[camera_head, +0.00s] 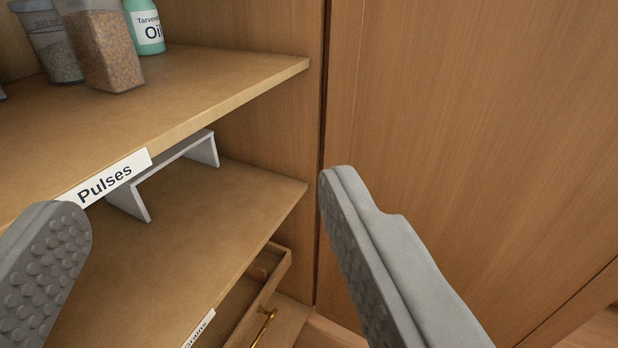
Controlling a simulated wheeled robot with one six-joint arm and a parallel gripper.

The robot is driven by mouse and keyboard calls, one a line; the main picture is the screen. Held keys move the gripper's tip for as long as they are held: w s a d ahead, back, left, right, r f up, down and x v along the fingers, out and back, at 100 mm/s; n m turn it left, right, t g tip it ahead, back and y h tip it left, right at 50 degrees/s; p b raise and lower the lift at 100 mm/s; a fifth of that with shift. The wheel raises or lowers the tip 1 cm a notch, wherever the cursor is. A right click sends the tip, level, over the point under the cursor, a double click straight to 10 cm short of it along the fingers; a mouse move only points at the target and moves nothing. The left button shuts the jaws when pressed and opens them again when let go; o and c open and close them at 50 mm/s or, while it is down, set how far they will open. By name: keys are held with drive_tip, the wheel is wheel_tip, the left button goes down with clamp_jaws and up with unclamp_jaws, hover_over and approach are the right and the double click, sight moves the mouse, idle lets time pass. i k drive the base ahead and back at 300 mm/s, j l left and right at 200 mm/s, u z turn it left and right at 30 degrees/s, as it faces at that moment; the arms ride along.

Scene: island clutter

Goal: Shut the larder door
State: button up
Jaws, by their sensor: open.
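The larder is open, with its shelves showing on the left. A broad wooden panel (470,130) fills the right side and looks like the larder door standing open. A dark vertical gap parts it from the larder's side wall (270,120). No handle shows on the visible part of the panel. My gripper (200,210) is open and empty, its grey fingers wide apart. The left finger is in front of the shelves and the right finger is in front of the panel. I cannot tell whether the right finger touches it.
The upper shelf (220,75), labelled "Pulses" (105,183), holds a clear jar (105,50), a grey container (50,45) and a green oil bottle (145,25). A white riser (130,203) stands on the shelf below (210,220). A drawer (268,285) with a brass handle (264,325) is lower down.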

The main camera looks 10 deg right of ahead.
sight(491, 126)
drive_tip(key=l+u, duration=0.3)
drive_tip(key=l, duration=1)
drive_tip(key=l+u, duration=0.2)
drive_tip(key=l, duration=0.25)
drive_tip(key=k+l+u, duration=0.2)
drive_tip(key=l, duration=0.25)
drive_tip(key=l+u, duration=0.25)
drive_tip(key=l, duration=0.2)
drive_tip(key=k+l+u, duration=0.2)
drive_tip(key=l, duration=0.2)
drive_tip(key=k+l+u, duration=0.2)
drive_tip(key=l, duration=0.2)
drive_tip(key=k+l+u, duration=0.2)
drive_tip(key=l, duration=0.2)
drive_tip(key=k+l+u, duration=0.2)
drive_tip(key=l, duration=0.15)
drive_tip(key=l+u, duration=0.1)
drive_tip(key=l, duration=0.3)
drive_tip(key=k+l+u, duration=0.15)
drive_tip(key=l, duration=0.25)
drive_tip(key=k+l+u, duration=0.1)
drive_tip(key=l, duration=0.25)
drive_tip(key=k+l+u, duration=0.15)
drive_tip(key=l, duration=0.25)
